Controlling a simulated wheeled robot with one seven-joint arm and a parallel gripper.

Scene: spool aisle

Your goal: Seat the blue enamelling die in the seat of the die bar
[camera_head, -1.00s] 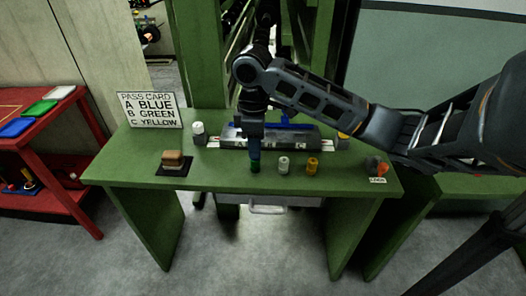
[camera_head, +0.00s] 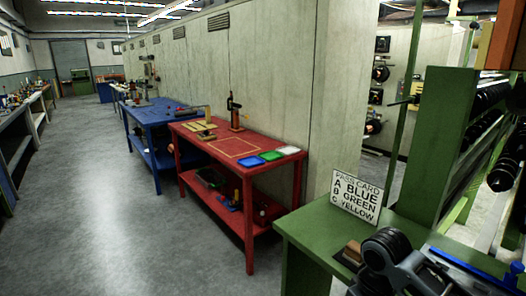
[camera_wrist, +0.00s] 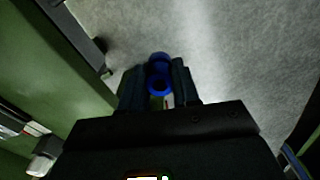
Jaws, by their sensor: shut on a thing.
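In the wrist view my gripper (camera_wrist: 157,90) is shut on a blue ring-shaped die (camera_wrist: 158,62), the blue enamelling die. Its round opening shows between the two dark fingers. Grey floor lies beneath it, beyond the green bench edge, so the die is held clear of the bench. In the head view my arm hides much of the bench, and my gripper and the die are out of sight. The die bar and its seat cannot be made out now; only a blue strip (camera_head: 472,270) shows at the lower right of the head view.
Grey aisle floor is open at left.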

